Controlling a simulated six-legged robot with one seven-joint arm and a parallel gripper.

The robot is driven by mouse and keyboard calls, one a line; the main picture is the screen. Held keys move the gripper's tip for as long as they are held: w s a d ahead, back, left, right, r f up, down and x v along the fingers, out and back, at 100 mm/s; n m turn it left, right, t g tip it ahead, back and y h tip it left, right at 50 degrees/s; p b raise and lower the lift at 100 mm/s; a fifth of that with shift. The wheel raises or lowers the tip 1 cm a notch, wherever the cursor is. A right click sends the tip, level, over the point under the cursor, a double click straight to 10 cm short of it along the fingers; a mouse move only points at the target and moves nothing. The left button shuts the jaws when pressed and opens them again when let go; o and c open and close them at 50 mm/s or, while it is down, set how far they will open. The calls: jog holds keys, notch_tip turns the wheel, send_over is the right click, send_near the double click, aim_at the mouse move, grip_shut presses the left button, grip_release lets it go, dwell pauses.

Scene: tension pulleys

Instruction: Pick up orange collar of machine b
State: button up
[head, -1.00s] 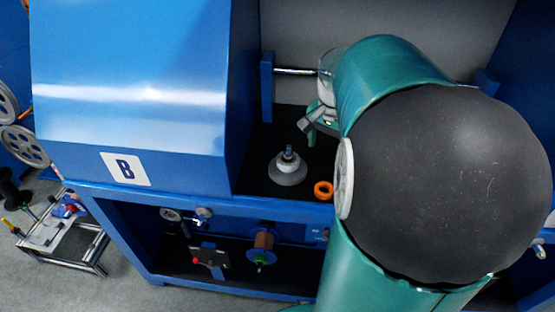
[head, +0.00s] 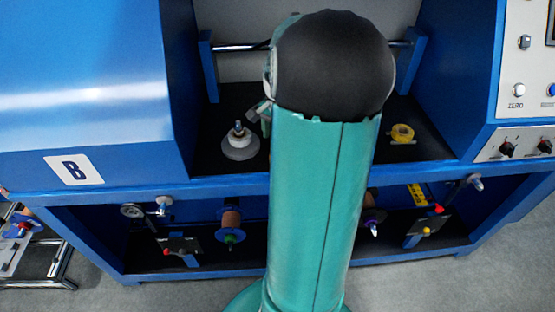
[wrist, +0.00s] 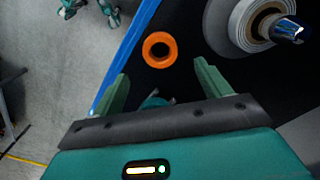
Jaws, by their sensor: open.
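The orange collar (wrist: 159,50) is a small ring lying flat on the black deck of machine B, near the blue front edge, in the wrist view. In the head view it is hidden behind my arm. My gripper (wrist: 161,72) is open and empty, with its two green fingers apart. The collar shows beyond the fingertips, roughly in line with the gap between them, and does not appear held. In the head view only a bit of my gripper (head: 262,112) shows beside the arm. Machine B carries a white "B" label (head: 74,169).
A grey stepped disc with a metal spindle (head: 240,143) stands left of my arm; it is at upper right in the wrist view (wrist: 250,25). Blue walls close both sides. A horizontal bar (head: 238,46) runs behind.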

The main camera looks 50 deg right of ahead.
jog(key=shift+w+f, duration=0.15)
jog(key=shift+f, duration=0.8)
notch_tip(320, 180, down, 5)
jog(key=shift+a+f, duration=0.1)
jog(key=shift+f, duration=0.05)
jog(key=c, duration=1.1)
